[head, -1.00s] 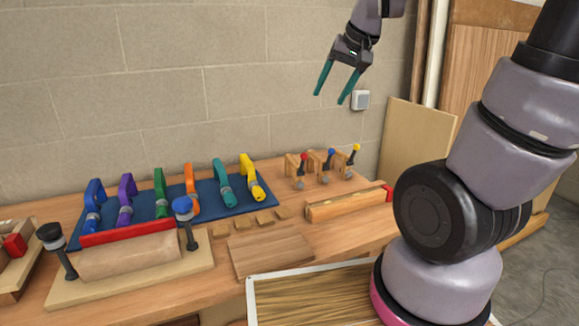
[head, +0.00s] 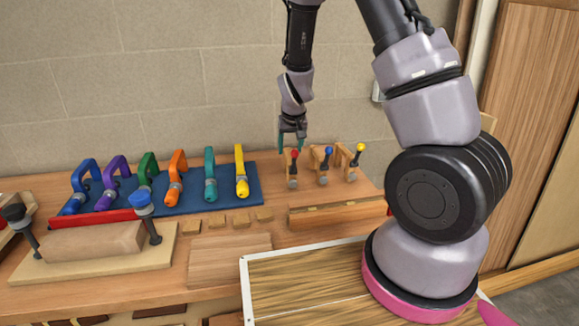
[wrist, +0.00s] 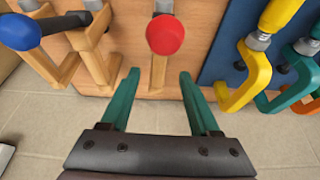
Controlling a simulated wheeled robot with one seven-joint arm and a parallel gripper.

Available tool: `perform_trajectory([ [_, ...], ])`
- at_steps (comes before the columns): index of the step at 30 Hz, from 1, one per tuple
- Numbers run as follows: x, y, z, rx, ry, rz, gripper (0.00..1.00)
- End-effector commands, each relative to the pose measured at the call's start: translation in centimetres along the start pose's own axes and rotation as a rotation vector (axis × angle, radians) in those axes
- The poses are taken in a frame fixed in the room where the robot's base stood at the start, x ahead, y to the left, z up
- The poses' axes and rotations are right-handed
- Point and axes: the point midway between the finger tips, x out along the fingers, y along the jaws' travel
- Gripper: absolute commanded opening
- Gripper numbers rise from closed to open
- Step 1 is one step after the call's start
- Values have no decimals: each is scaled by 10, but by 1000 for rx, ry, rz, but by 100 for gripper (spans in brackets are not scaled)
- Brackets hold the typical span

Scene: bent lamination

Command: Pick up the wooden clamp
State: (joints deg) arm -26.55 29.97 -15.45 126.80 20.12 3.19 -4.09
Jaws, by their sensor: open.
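Three wooden clamps stand in a row at the back right of the bench. The red-knobbed wooden clamp (head: 291,172) is the leftmost in the head view, then the blue-knobbed one (head: 323,166) and the yellow-knobbed one (head: 352,163). My gripper (head: 291,146) is open, pointing down just behind and above the red-knobbed clamp. In the wrist view the red-knobbed clamp (wrist: 158,72) lies between and beyond the two green fingers of my gripper (wrist: 157,88), apart from them. The blue-knobbed clamp (wrist: 92,48) shows to its left there.
A blue mat (head: 223,199) with several coloured clamps lies left of the wooden clamps; the yellow clamp (head: 241,178) is nearest. A wooden beam (head: 338,213) lies in front. The block wall (head: 190,70) is close behind.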

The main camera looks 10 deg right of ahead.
Motion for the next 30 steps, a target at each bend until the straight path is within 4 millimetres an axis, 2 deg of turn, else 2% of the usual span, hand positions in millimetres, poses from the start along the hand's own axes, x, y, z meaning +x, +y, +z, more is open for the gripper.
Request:
perform_trajectory([
  [3,18,1,0,3,-1,2,62],
  [10,36,1,0,2,-1,0,62],
  [18,74,2,-1,3,-2,0,62],
  [27,78,1,-1,2,0,-1,62],
  [29,78,1,-1,2,0,-1,40],
  [30,78,1,-1,2,0,-1,24],
])
